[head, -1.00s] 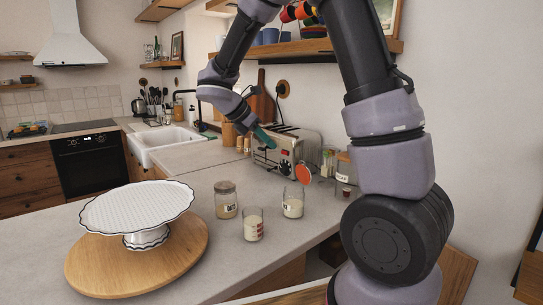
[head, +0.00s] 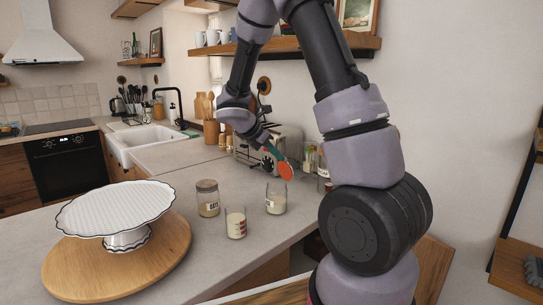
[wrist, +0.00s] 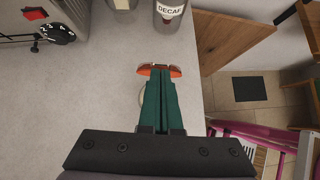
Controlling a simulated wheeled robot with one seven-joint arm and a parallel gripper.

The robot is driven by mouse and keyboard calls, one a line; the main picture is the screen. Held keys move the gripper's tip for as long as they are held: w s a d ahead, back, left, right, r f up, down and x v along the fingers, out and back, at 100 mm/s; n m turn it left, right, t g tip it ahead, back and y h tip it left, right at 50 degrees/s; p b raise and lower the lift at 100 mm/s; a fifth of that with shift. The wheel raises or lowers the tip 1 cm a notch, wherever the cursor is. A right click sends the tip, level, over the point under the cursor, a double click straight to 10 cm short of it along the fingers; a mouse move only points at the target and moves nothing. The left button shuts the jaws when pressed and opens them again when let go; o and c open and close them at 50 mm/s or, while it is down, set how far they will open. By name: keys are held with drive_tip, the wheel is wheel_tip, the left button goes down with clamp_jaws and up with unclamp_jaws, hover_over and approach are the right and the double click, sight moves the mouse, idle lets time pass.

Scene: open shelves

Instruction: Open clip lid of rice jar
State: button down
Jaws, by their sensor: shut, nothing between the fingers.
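The glass jar (head: 276,200) stands on the counter with pale contents low inside; I cannot read its label. Its round orange lid (head: 285,171) stands up open, roughly on edge, above the jar's back rim. In the wrist view the lid (wrist: 174,71) shows nearly edge-on as an orange band just past my fingertips. My gripper (head: 278,156) is shut and empty, its green fingers pointing down at the lid's upper left edge. In the wrist view the fingers (wrist: 160,85) hide most of the jar; whether they touch the lid I cannot tell.
An oats jar with a wooden lid (head: 207,198) and a glass with red marks (head: 236,224) stand to the left. A cake stand (head: 115,209) sits on a round board. A toaster (head: 246,150) is behind, and a decaf jar (wrist: 168,11) is near the counter's edge.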

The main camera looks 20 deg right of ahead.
drive_tip(key=shift+w+d+r+y, duration=0.2)
drive_tip(key=shift+d+y, duration=0.15)
drive_tip(key=shift+d, duration=0.25)
drive_tip(key=shift+w+d+r+y, duration=0.15)
drive_tip(key=shift+d+y, duration=0.2)
drive_tip(key=shift+d, duration=0.25)
